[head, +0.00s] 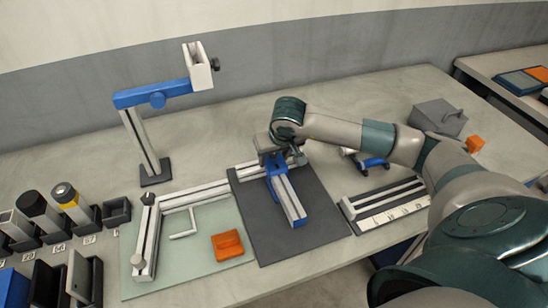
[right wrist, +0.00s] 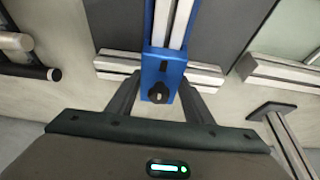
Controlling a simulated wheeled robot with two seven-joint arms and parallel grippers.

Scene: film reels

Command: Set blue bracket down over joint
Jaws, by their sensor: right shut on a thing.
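The blue bracket (head: 272,184) sits at the crossing of two pale profile bars on the dark mat (head: 255,225). In the right wrist view the bracket (right wrist: 163,72) has a black knob and lies over the spot where the long bar (right wrist: 172,22) meets the cross bar (right wrist: 205,75). My right gripper (head: 273,160) is shut on the bracket, with one dark finger on each side in the right wrist view (right wrist: 159,90). The joint itself is hidden under the bracket. I cannot tell whether the bracket rests fully on it. My left gripper is not in view.
A stand with a blue arm (head: 150,95) rises at the back left. A pale green mat (head: 195,265) left of the dark mat holds bars and an orange block (head: 227,245). A slotted rail (head: 385,205) lies to the right. A grey box (head: 438,117) stands behind my right arm.

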